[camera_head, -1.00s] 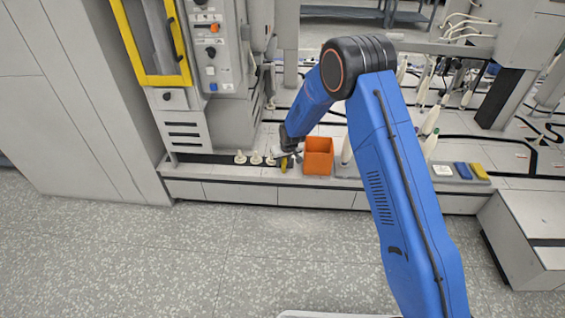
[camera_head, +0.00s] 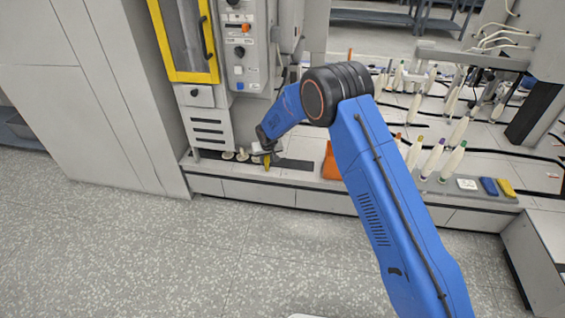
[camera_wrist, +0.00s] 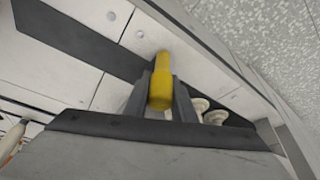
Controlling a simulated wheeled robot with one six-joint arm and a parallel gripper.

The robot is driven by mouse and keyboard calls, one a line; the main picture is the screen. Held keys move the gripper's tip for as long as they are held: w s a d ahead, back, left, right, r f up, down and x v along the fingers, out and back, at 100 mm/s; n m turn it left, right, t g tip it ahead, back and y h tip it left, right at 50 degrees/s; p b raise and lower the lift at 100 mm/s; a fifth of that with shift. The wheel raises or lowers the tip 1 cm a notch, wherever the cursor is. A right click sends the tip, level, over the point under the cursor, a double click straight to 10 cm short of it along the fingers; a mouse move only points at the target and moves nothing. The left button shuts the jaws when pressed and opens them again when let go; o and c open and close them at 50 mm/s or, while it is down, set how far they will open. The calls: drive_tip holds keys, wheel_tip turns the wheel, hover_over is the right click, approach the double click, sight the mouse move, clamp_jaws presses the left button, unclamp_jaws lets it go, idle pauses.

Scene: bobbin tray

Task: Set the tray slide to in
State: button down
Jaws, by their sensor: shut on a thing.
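The yellow handle (camera_head: 267,163) of the tray slide stands at the front of the low bench. My gripper (camera_head: 266,152) is at it, left of the middle of the head view. In the wrist view my gripper (camera_wrist: 162,92) has its two dark fingers shut on the yellow handle (camera_wrist: 160,75). Pale bobbins (camera_head: 242,155) sit just left of the gripper by the cabinet; two show beside the fingers in the wrist view (camera_wrist: 214,117). The tray itself is mostly hidden by my gripper.
A dark strip (camera_head: 294,164) lies bare right of the gripper. An orange bin (camera_head: 328,168) stands beyond it, partly behind my arm. The grey cabinet with a yellow-framed door (camera_head: 186,77) rises at left. Pale cones (camera_head: 433,158) stand at right. The floor in front is clear.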

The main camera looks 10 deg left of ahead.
drive_tip(key=shift+a, duration=2.8)
drive_tip(key=c, duration=1.5)
unclamp_jaws()
drive_tip(key=v, duration=1.7)
drive_tip(key=shift+d+r, duration=0.1)
drive_tip(key=shift+r, duration=0.1)
